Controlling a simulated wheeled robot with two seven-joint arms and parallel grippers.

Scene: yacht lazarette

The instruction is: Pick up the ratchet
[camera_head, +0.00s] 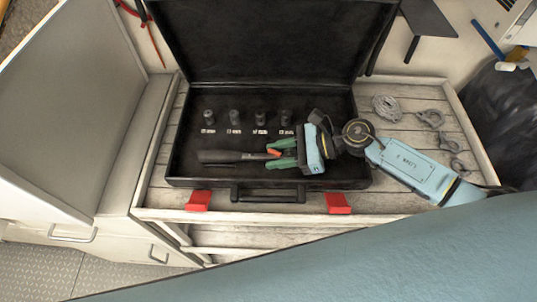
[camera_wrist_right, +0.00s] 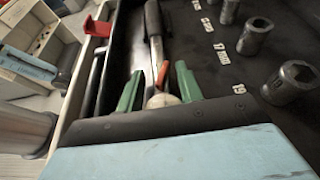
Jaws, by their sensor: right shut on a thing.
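The ratchet (camera_head: 228,156) lies flat in the open black case, with its dark handle pointing left and a red-orange part near my gripper. It also shows in the right wrist view (camera_wrist_right: 154,30), running away from me with a shiny shaft and a dark grip. My right gripper (camera_head: 272,153) reaches in from the right and is shut on the ratchet's right end. Its green fingers stand on both sides of that end in the right wrist view (camera_wrist_right: 158,85). The palm hides part of the ratchet's end. My left gripper is not in view.
Several sockets (camera_head: 234,116) stand in a row behind the ratchet, above printed size labels. The case lid (camera_head: 270,40) is open at the back. Red latches (camera_head: 338,203) and a handle (camera_head: 268,194) edge the front. Rope and shackles (camera_head: 430,118) lie on the slatted shelf to the right.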

